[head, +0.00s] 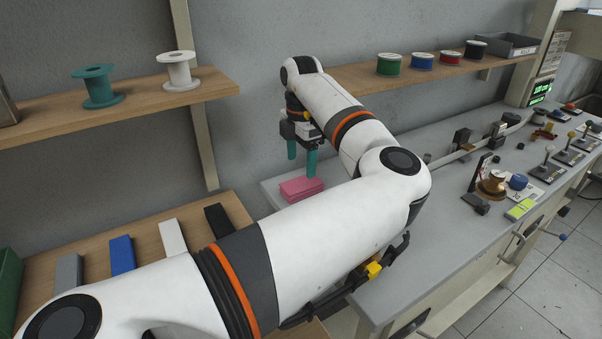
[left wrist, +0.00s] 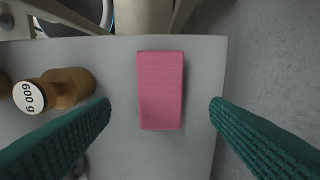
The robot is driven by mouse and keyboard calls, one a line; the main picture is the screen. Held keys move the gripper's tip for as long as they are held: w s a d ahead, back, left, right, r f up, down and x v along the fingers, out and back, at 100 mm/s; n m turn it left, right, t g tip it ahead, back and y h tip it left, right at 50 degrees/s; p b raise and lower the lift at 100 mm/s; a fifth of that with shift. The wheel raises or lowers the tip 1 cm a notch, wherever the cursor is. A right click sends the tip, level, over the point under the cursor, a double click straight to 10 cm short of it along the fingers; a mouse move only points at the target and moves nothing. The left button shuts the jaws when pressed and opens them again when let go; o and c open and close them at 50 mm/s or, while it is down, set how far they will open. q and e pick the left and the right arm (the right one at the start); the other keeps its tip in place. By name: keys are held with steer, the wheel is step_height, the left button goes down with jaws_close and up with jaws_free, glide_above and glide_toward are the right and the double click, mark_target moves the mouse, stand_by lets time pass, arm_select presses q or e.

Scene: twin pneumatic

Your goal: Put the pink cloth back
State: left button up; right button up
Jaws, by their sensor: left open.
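The pink cloth (head: 301,188) lies folded flat on the grey bench top, near its left end. In the left wrist view the cloth (left wrist: 160,90) is a ribbed pink rectangle, centred between the two green fingers. My left gripper (head: 302,160) points down just above the cloth, fingers spread. In the left wrist view the gripper (left wrist: 160,112) is open, with a gap on both sides of the cloth, touching nothing that I can see. My left arm hides part of the bench in the head view. My right gripper does not show.
A lower wooden shelf (head: 75,245) holds grey, blue, white and black items. Spools stand on the upper shelves (head: 150,105). Switches and small parts crowd the right of the bench (head: 450,235).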

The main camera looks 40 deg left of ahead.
mark_target(301, 182)
arm_select(q)
step_height(301, 182, up, 6)
steer(key=shift+r, duration=0.25)
stand_by(0.5)
